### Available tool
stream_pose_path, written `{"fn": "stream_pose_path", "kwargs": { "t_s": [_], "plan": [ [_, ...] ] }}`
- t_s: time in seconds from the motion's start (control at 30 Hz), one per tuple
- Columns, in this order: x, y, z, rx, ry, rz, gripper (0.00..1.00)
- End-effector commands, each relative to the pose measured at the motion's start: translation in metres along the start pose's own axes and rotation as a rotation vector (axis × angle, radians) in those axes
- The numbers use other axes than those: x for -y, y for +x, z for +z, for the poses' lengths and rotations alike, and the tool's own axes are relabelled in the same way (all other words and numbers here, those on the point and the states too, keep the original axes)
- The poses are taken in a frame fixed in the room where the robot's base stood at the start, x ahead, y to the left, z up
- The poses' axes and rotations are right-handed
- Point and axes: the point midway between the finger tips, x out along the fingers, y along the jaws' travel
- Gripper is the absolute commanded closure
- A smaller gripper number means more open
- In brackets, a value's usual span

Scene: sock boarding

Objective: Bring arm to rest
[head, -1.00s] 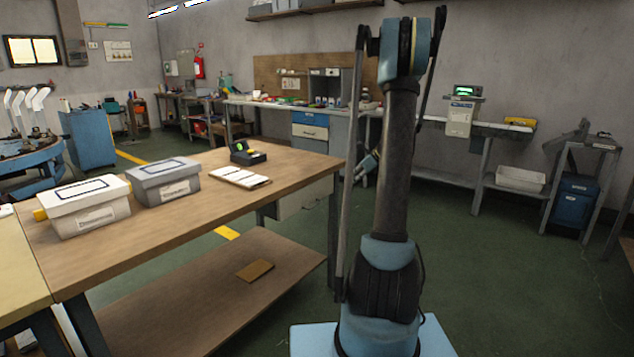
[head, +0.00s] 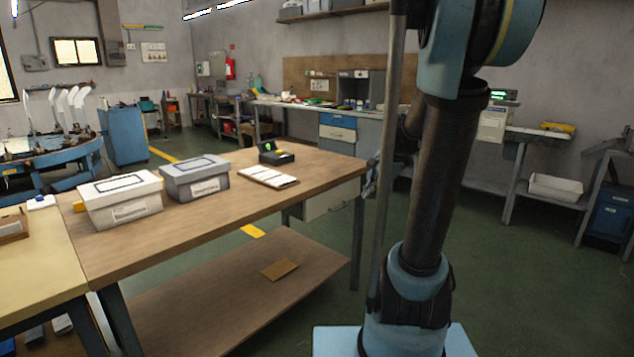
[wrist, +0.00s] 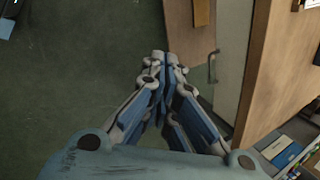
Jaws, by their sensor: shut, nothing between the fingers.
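My arm (head: 440,190) stands upright in front of the head camera, its upper link tilted to the right and partly cut off by the top edge. In the wrist view my gripper (wrist: 160,62) is shut and empty, its fingertips together. It hangs over the green floor, beside a wooden panel and a grey cabinet door with a handle. In the head view the gripper is mostly hidden behind my arm.
A wooden table (head: 215,222) on the left bears a white box (head: 122,207), a grey box (head: 195,182), a notepad (head: 268,177) and a black device (head: 277,157). A workbench (head: 300,108) lines the back wall. Green floor (head: 520,270) is open on the right.

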Motion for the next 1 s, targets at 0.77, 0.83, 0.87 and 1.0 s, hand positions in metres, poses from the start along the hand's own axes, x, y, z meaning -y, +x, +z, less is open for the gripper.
{"fn": "stream_pose_path", "kwargs": {
  "t_s": [0.77,0.83,0.87,1.0],
  "plan": [
    [-0.187,-0.005,0.081,-0.083,-0.865,0.237,1.0],
    [-0.203,-0.002,0.083,-0.085,-0.939,0.261,1.0],
    [-0.209,-0.001,0.084,-0.085,-0.969,0.272,1.0],
    [-0.234,0.004,0.087,-0.085,-1.088,0.312,1.0]
  ]
}}
